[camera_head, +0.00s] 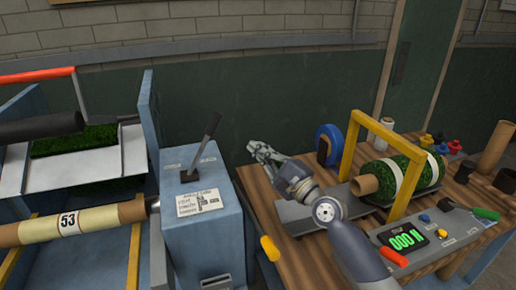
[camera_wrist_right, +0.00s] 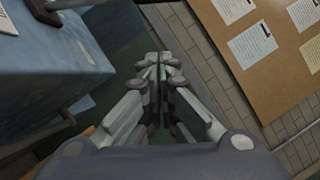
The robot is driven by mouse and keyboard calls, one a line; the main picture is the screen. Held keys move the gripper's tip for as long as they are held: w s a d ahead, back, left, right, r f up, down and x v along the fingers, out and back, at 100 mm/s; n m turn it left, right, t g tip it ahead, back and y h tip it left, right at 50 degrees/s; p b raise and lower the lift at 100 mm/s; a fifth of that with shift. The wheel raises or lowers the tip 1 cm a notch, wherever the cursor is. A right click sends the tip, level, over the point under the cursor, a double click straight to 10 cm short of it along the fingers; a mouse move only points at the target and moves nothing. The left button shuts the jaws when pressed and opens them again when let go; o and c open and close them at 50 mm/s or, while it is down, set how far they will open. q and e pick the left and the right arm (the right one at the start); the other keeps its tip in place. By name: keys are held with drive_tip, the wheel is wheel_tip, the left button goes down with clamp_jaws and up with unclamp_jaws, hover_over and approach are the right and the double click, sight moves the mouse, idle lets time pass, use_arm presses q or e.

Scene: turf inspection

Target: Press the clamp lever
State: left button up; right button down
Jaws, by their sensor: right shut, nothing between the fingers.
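The lever (camera_head: 208,139) is a dark stick with a thick grip. It leans up and to the right from the top of a blue box (camera_head: 205,235), behind a printed label (camera_head: 199,202). My right gripper (camera_head: 253,148) is to the right of the lever, apart from it, with its fingers pointing up and left. In the right wrist view the fingers (camera_wrist_right: 160,60) are shut with nothing between them. The blue box (camera_wrist_right: 45,70) fills the upper left there. My left gripper is not in view.
Right of the box, a wooden table (camera_head: 268,186) carries a yellow frame (camera_head: 355,130), a turf roll (camera_head: 428,170), a blue tape roll (camera_head: 328,143) and a control panel with a green display (camera_head: 402,239). At left, a tube marked 53 (camera_head: 70,222) lies by the machine.

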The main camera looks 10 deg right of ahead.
sight(205, 144)
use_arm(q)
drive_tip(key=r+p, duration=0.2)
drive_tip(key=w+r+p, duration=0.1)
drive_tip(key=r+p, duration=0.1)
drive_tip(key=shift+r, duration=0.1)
use_arm(e)
drive_tip(key=w+a+r, duration=0.3)
drive_tip(key=w+a, duration=0.1)
drive_tip(key=a, duration=0.2)
drive_tip(key=shift+w+a+r, duration=0.3)
drive_tip(key=shift+w+a, duration=0.1)
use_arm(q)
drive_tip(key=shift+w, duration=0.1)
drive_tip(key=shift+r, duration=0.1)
